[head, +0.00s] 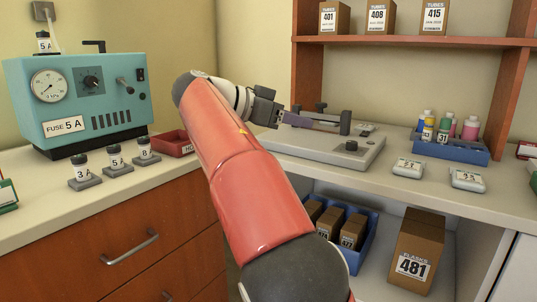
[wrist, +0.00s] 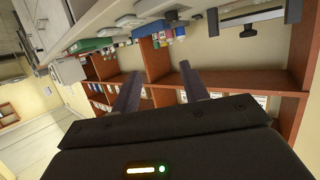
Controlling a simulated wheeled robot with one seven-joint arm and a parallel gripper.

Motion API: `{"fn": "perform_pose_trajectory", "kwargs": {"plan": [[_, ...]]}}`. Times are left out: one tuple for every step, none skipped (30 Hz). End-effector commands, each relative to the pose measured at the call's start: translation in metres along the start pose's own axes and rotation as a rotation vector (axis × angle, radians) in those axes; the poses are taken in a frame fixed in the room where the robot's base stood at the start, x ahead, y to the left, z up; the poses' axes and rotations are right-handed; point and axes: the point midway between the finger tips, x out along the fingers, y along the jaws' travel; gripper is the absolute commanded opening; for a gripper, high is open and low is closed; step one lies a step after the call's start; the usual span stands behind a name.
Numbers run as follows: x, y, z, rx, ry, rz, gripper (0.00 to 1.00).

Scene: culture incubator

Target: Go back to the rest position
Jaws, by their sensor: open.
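My gripper (head: 298,118) is at the end of my red and white arm, which reaches up across the middle of the head view. It appears in front of or above the pale flat device (head: 345,148) on the right bench; I cannot tell the gap. In the wrist view my gripper (wrist: 160,85) has its two dark fingers apart, with nothing between them.
A teal fuse box (head: 82,98) stands on the left counter behind several black-capped vials (head: 116,158). A red tray (head: 172,143) is in the corner. A blue rack (head: 450,148) holds bottles on the right. A shelf (head: 400,41) carries boxes above.

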Motion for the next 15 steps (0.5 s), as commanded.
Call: {"fn": "perform_pose_trajectory", "kwargs": {"plan": [[0.009,0.004,-0.001,-0.02,-0.019,0.001,0.44],[0.012,0.006,-0.001,-0.033,-0.03,-0.002,0.44],[0.017,0.007,0.0,-0.051,-0.043,-0.006,0.44],[0.021,0.009,0.0,-0.063,-0.053,-0.008,0.44],[0.025,0.011,0.001,-0.077,-0.065,-0.011,0.44],[0.03,0.013,0.002,-0.096,-0.08,-0.016,0.44],[0.033,0.015,0.002,-0.111,-0.091,-0.021,0.44],[0.038,0.017,0.003,-0.127,-0.106,-0.025,0.44],[0.044,0.02,0.005,-0.149,-0.123,-0.031,0.44],[0.048,0.023,0.006,-0.166,-0.139,-0.038,0.44],[0.053,0.026,0.007,-0.185,-0.155,-0.044,0.44],[0.059,0.031,0.009,-0.211,-0.178,-0.053,0.44],[0.065,0.035,0.011,-0.232,-0.196,-0.063,0.44],[0.07,0.039,0.013,-0.253,-0.216,-0.072,0.44],[0.077,0.045,0.017,-0.282,-0.243,-0.087,0.44]]}}
